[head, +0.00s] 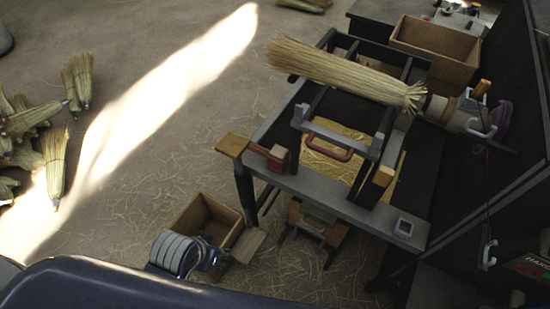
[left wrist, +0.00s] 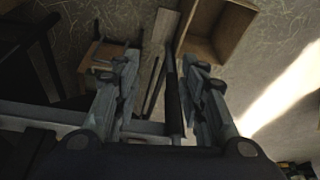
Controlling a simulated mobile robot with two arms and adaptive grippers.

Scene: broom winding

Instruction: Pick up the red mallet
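A red block (head: 279,158), which looks like the head of the red mallet, sits at the left end of the worktable. A wooden piece (head: 232,145) lies just left of it; I cannot tell whether they are joined. My left gripper (head: 212,259) is below and left of the red block, apart from it, beside a crate. In the left wrist view, the left gripper (left wrist: 165,78) has its fingers spread. A dark bar (left wrist: 173,95) shows between them; I cannot tell if it touches them. The mallet is not clear there. My right gripper is not in view.
The worktable (head: 340,208) bears a frame with a red-handled clamp (head: 332,146) and a large straw broom (head: 340,68). A wooden crate (head: 190,213) and a low stool (head: 317,222) stand on the floor. Several brooms (head: 54,165) lie at left.

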